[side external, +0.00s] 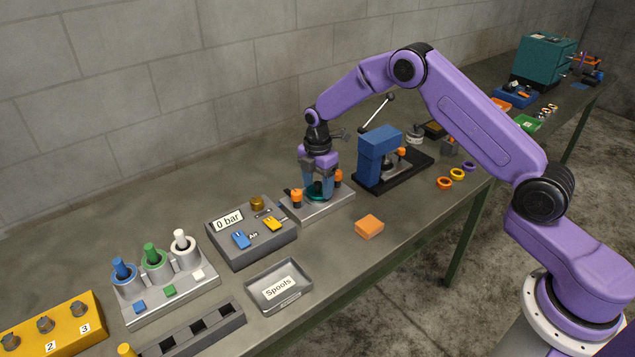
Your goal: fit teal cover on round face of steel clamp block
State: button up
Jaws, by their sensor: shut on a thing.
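My gripper (319,188) points straight down over the steel clamp block (331,204), and is shut on the teal cover (315,198). The cover is a small round teal piece low between the fingertips. It is at the block's upper side, between two orange-topped posts. The left orange clamp (296,197) and the right orange clamp (338,178) stand close beside the fingers. The fingers hide most of the cover and the block's round face, so I cannot tell whether the cover is seated or just above it.
A grey 0 bar box (252,240) stands left of the block. A blue press (378,155) stands close on the right. An orange block (369,226) lies in front, and a Spools tray (279,286) sits nearer the front edge. Coloured rings (457,174) lie farther right.

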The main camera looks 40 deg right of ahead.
jog(key=o, duration=1.3)
jog(key=shift+r, duration=0.15)
jog(key=shift+r, duration=3.4)
